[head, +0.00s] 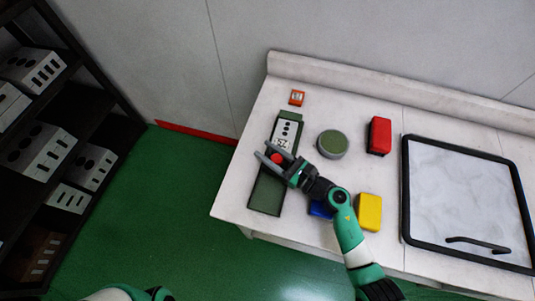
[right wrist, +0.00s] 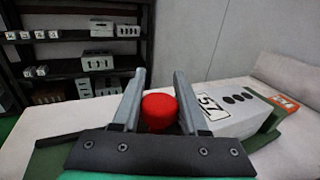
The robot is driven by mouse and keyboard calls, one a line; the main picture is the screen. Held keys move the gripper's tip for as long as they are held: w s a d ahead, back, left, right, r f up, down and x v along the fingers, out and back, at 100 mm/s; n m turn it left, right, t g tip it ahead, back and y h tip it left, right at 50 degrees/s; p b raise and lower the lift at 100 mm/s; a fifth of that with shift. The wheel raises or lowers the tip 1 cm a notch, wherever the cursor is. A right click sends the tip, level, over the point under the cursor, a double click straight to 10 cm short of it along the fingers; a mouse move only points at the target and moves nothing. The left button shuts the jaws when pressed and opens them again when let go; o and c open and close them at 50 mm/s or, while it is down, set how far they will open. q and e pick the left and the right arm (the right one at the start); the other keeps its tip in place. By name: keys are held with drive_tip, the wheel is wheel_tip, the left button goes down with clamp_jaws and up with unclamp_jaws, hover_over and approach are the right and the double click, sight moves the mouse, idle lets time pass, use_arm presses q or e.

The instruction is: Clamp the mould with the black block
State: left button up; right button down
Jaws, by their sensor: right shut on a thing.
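The mould (head: 288,132) is a pale block with a row of dark round holes and a printed label. It lies in a long dark green holder (head: 266,196) on the table's left part. In the right wrist view the mould (right wrist: 232,110) is just right of my fingers. My right gripper (head: 268,153) is over the holder, at the mould's near end. Its fingers are shut on a red round knob (right wrist: 160,112). The gripper partly hides the knob and the mould's near end. I cannot make out a separate black block. My left gripper is out of view.
A green-topped round container (head: 332,144), a red block (head: 379,136), a yellow block (head: 369,212) and a partly hidden blue block (head: 320,209) stand right of the holder. A black-framed panel (head: 406,190) lies further right. A small orange item (head: 297,97) lies behind. A shelf (right wrist: 75,46) stands left.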

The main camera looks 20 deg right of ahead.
drive_tip(key=shift+w+d+f+b, duration=0.3)
drive_tip(key=shift+w+d, duration=0.2)
drive_tip(key=shift+w, duration=0.15)
drive_tip(key=shift+w+d+r, duration=0.15)
drive_tip(key=shift+w+d, duration=0.1)
drive_tip(key=shift+c, duration=2.2)
unclamp_jaws()
drive_tip(key=shift+r, duration=0.1)
drive_tip(key=p+v, duration=0.2)
drive_tip(key=v, duration=0.9)
drive_tip(key=shift+s+d, duration=0.1)
drive_tip(key=shift+s, duration=0.25)
